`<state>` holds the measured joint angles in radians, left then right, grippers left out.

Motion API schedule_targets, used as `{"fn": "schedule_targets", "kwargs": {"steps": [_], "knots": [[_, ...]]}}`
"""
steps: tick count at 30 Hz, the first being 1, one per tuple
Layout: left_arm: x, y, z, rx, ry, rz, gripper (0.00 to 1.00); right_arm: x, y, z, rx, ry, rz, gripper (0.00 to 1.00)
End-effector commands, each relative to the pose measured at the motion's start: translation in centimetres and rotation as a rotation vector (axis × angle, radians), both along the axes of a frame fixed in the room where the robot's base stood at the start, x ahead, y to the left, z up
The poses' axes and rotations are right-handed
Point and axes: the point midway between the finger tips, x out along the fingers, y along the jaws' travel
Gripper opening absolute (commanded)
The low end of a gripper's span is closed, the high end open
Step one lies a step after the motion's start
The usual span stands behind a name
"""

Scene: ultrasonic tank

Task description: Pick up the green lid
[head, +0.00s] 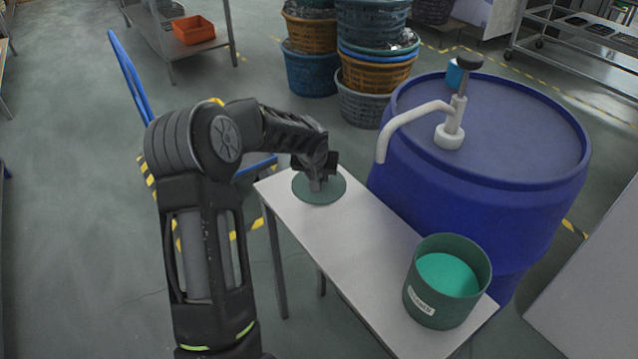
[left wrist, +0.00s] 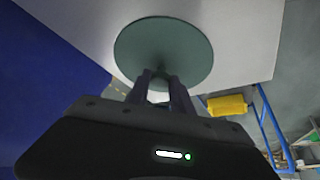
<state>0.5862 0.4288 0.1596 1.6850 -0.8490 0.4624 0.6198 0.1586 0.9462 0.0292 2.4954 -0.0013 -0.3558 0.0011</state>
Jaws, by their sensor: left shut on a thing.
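The green lid (head: 334,191) is a flat dark green disc at the far left end of the white table in the head view. It also shows in the left wrist view (left wrist: 135,42), with its middle in front of my fingers. My left gripper (head: 317,185) is over the lid's centre, shut on the lid's knob, which the fingers mostly hide. In the left wrist view the fingers (left wrist: 161,88) reach the disc's middle. I cannot tell whether the lid touches the table. My right gripper is not in view.
A green pot (head: 431,298) with lighter green contents stands open at the table's near right end. A large blue barrel (head: 480,195) with a white hand pump (head: 450,134) stands right behind the table (head: 363,243). The table's middle is clear. Stacked baskets (head: 372,75) stand beyond.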

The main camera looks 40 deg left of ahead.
Motion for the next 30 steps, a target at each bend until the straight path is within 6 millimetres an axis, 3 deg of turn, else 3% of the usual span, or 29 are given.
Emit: {"fn": "schedule_targets", "kwargs": {"steps": [6, 20, 25, 30], "knots": [[0.0, 0.0, 0.0, 0.000, 0.000, 0.000, 0.00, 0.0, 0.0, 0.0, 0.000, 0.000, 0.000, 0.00], [0.0, 0.0, 0.3, 0.001, -0.002, 0.000, 0.00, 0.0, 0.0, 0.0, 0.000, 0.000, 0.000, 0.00], [0.1, 0.1, 2.0, 0.002, -0.004, 0.002, 0.00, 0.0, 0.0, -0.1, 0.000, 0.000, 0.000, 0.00], [0.1, 0.0, 5.2, 0.001, -0.006, 0.001, 0.00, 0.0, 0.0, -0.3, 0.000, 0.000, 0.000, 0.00]]}}
